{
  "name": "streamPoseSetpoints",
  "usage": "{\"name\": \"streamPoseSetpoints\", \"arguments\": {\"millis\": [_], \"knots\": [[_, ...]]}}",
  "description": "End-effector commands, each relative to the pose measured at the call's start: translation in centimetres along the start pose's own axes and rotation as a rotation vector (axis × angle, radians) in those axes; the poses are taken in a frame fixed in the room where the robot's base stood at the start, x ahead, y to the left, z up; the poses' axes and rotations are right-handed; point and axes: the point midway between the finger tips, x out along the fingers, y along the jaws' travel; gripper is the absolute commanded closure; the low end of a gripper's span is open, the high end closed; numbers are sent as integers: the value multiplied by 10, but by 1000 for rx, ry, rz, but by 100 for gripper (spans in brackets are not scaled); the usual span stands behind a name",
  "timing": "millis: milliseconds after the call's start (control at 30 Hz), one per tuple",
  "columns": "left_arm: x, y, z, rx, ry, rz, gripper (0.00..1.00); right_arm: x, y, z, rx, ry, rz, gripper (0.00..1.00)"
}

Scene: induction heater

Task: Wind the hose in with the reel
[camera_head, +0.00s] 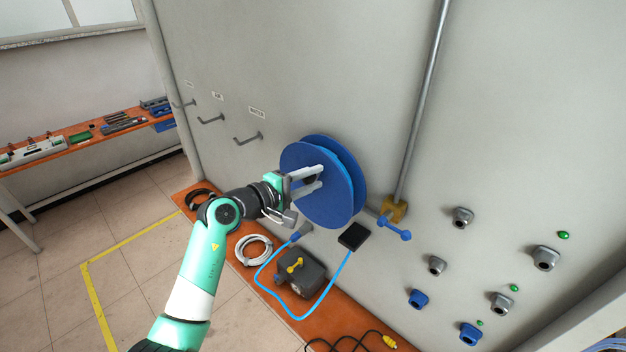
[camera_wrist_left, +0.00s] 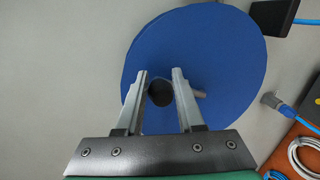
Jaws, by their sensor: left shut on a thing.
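The blue reel (camera_head: 343,200) is mounted on the grey wall panel, its round face toward my left arm. It also fills the middle of the left wrist view (camera_wrist_left: 225,60). My left gripper (camera_head: 319,177) is at the reel's face, shut on its dark round handle (camera_wrist_left: 159,93), which shows between the two fingers. The light blue hose (camera_head: 301,318) hangs in a loose loop from a black box (camera_head: 354,237) below the reel, ending in a grey connector (camera_head: 301,231). How much hose is on the reel is hidden. My right gripper is not in view.
Below stands an orange shelf (camera_head: 347,325) with a dark grey box (camera_head: 300,273), a white cable coil (camera_head: 253,249) and a black cable. A blue-handled valve (camera_head: 394,231) sits right of the reel on a pipe. Wall hooks (camera_head: 248,137) are at left.

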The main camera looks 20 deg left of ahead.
Motion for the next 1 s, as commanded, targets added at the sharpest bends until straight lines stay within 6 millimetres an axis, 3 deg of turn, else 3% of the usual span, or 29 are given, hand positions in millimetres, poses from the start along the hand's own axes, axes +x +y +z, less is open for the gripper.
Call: {"name": "streamPoseSetpoints", "arguments": {"millis": [33,200,1000], "knots": [[2,-11,2,11,-1,-18,100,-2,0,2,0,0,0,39],[3,-15,1,63,10,-25,100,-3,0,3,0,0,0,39],[3,-22,-1,171,36,-32,100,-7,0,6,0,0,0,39]]}}
